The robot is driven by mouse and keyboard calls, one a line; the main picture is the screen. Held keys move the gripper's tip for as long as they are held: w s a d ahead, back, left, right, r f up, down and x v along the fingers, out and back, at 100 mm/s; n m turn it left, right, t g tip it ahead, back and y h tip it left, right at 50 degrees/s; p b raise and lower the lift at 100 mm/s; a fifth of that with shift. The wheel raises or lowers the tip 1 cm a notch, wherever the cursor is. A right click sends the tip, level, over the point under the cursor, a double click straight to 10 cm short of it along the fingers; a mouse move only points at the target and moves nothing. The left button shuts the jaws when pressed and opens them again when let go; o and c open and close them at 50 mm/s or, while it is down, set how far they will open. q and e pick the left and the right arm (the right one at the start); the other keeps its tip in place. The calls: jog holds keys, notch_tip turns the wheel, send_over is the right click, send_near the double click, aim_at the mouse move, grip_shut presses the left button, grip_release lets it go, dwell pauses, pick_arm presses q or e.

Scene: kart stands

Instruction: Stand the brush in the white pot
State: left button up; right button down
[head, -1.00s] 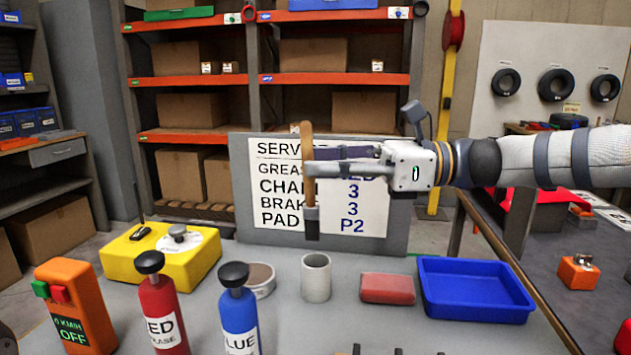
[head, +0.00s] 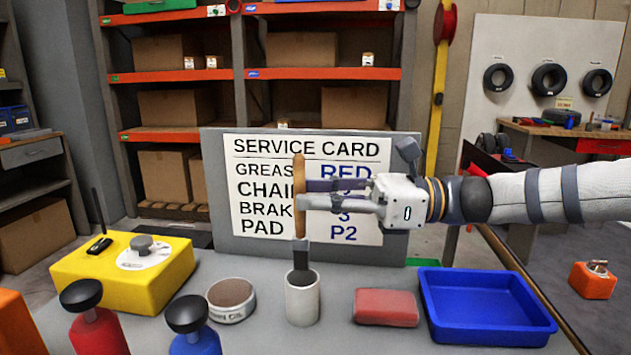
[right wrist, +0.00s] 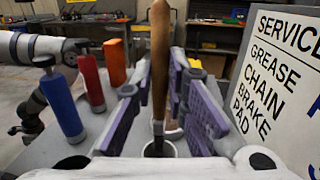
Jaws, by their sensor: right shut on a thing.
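The brush (head: 300,205) has a wooden handle and a dark bristle end pointing down; it is about upright. My right gripper (head: 308,199) is shut on the handle, in front of the service card. The white pot (head: 302,305) stands on the grey table directly below the brush. The bristle tip is at the pot's mouth in the head view; I cannot tell how far inside it is. The right wrist view shows the brush handle (right wrist: 160,60) between the purple finger pads, with the pot's rim (right wrist: 176,150) below. My left gripper does not show.
A round tin (head: 231,300) stands left of the pot. A red block (head: 386,307) and a blue tray (head: 488,308) are to its right. A yellow box (head: 125,270), a red bottle (head: 97,335) and a blue bottle (head: 195,340) are on the left. The service card (head: 250,225) stands behind.

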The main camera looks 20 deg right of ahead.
aim_at(306, 236)
jog(key=shift+f+b, duration=0.6)
jog(key=shift+f, duration=2.3)
jog(key=c, duration=1.5)
grip_release()
jog(key=v, duration=1.2)
jog(key=shift+d, duration=0.1)
